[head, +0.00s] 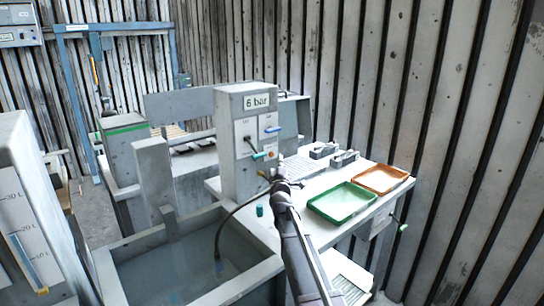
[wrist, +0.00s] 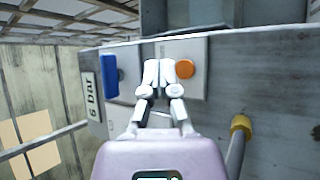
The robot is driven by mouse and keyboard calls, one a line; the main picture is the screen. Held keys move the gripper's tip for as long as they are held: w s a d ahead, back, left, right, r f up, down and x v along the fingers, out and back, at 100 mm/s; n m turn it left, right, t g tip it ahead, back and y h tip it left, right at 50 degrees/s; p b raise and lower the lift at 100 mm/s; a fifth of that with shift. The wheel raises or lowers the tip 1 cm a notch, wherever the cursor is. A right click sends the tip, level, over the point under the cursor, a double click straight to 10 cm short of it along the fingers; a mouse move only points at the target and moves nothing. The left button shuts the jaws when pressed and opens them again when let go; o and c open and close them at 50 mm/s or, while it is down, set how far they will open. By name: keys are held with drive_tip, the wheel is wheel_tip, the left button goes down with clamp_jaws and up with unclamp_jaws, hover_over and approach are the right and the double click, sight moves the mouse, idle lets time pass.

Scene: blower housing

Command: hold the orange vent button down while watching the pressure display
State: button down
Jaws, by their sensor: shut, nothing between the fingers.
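The orange vent button (wrist: 186,69) is round and sits on a light plate on the grey housing in the wrist view. My gripper (wrist: 159,72) is shut and empty, its fingertips just left of the button in that view. I cannot tell whether the fingertips touch the plate; they do not cover the button. The pressure display (head: 256,101) reads "6 bar" at the top of the grey housing; it shows sideways in the wrist view (wrist: 91,97). In the head view my gripper (head: 277,180) is at the housing's lower front, and I cannot make out the button there.
A blue lever (head: 273,129) and a teal-tipped lever (head: 259,155) stick out from the housing. A dark hose (head: 226,222) runs into the water tank (head: 262,270). Green (head: 312,204) and orange (head: 403,176) trays lie on the bench to the right.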

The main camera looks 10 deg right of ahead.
sight(274, 150)
drive_tip(key=shift+w+a, duration=0.5)
drive_tip(key=shift+w, duration=0.35)
drive_tip(key=shift+w+a, duration=0.1)
drive_tip(key=shift+w, duration=0.05)
idle(0.9)
drive_tip(key=shift+w+a, duration=0.1)
drive_tip(key=shift+w, duration=0.1)
drive_tip(key=shift+w+a, duration=0.2)
drive_tip(key=shift+w, duration=0.15)
idle(1.1)
idle(2.9)
drive_tip(key=shift+s+d, duration=0.4)
drive_tip(key=shift+s, duration=0.3)
drive_tip(key=shift+s, duration=0.15)
drive_tip(key=shift+s+d, duration=0.65)
drive_tip(key=shift+s, duration=0.35)
drive_tip(key=shift+s+d, duration=0.6)
drive_tip(key=shift+s, duration=0.4)
